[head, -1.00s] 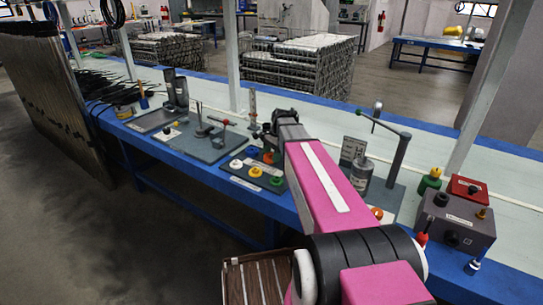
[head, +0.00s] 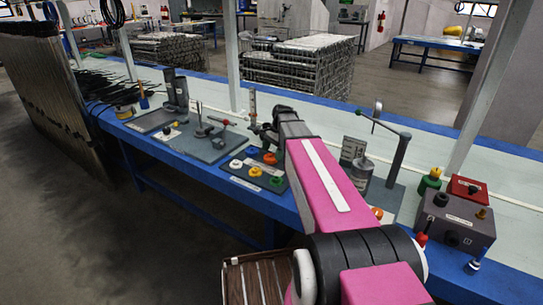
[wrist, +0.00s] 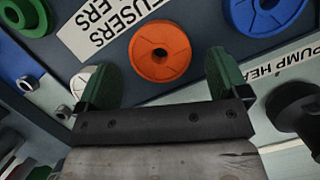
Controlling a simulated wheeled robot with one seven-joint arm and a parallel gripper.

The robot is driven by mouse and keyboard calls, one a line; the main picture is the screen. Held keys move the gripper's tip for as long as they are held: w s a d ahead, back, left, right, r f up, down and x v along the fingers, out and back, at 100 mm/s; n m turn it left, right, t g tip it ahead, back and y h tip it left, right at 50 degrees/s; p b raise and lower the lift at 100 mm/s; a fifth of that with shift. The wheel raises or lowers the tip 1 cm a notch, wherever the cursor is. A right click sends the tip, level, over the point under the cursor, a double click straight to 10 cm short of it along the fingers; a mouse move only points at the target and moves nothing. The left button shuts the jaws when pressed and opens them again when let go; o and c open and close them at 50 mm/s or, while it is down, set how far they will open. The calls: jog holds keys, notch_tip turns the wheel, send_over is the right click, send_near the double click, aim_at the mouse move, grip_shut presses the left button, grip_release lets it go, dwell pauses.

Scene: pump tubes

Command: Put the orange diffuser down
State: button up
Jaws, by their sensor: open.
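The orange diffuser (wrist: 160,52) is a round disc with a small central hole. In the wrist view it lies face-up on a dark board (wrist: 112,42), beyond my gripper (wrist: 161,72). The green-padded fingers are spread wide, one to each side below the disc, with nothing held between them. In the head view my gripper (head: 265,134) is over the bench at the back of the dark board. An orange piece (head: 270,158) shows just below it, small and partly unclear.
A green disc (wrist: 25,15), a blue disc (wrist: 268,14) and a white piece (wrist: 82,80) lie around the diffuser. A dark pump part (wrist: 295,108) is at the right. In the head view, a stand with a lever (head: 398,160) and a grey control box (head: 454,222) stand to the right.

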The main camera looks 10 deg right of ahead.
jog(key=v, duration=1)
